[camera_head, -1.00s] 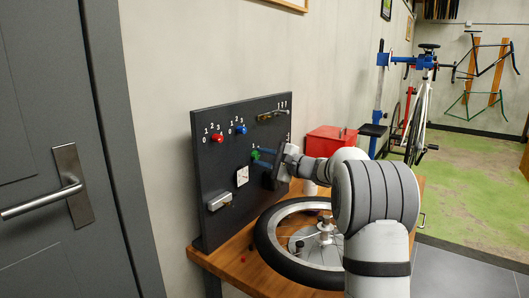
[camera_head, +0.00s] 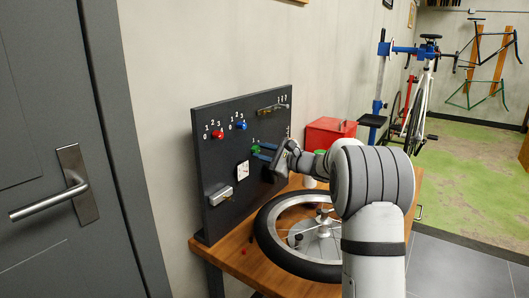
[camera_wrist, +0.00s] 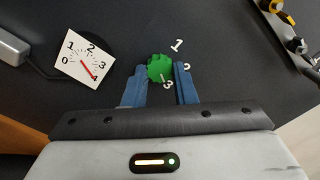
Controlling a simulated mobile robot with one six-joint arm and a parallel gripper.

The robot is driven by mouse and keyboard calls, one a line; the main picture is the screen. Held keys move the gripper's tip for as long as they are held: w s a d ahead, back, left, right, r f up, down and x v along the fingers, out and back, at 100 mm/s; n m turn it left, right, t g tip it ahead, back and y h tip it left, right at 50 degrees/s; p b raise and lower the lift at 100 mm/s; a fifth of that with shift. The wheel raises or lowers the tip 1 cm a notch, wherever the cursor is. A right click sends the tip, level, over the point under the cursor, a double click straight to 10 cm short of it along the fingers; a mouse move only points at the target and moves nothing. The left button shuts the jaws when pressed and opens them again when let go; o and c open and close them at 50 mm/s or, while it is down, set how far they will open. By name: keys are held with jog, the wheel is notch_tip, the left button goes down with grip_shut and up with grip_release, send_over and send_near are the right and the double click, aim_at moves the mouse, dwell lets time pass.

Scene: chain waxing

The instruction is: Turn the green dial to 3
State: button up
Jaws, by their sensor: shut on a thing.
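The green dial (camera_wrist: 158,67) is on the dark panel, with white numbers 1, 2 and 3 around it in the wrist view. A small white mark on its edge points toward the 3. My gripper (camera_wrist: 161,72) has its blue fingers on either side of the dial and is shut on it. In the head view the green dial (camera_head: 255,149) shows at the tips of the blue fingers (camera_head: 264,152), partly hidden by them.
A white gauge (camera_wrist: 88,60) with a red needle sits left of the dial. A red knob (camera_head: 217,134) and a blue knob (camera_head: 240,126) are higher on the panel. A bicycle wheel (camera_head: 262,242) lies on the wooden bench below. A red toolbox (camera_head: 325,132) stands behind.

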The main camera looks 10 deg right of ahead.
jog(key=o, duration=1)
jog(key=shift+d, duration=0.1)
jog(key=v, duration=0.7)
jog(key=shift+s+d+p, duration=0.25)
jog(key=shift+s+p, duration=0.05)
jog(key=shift+p, duration=0.05)
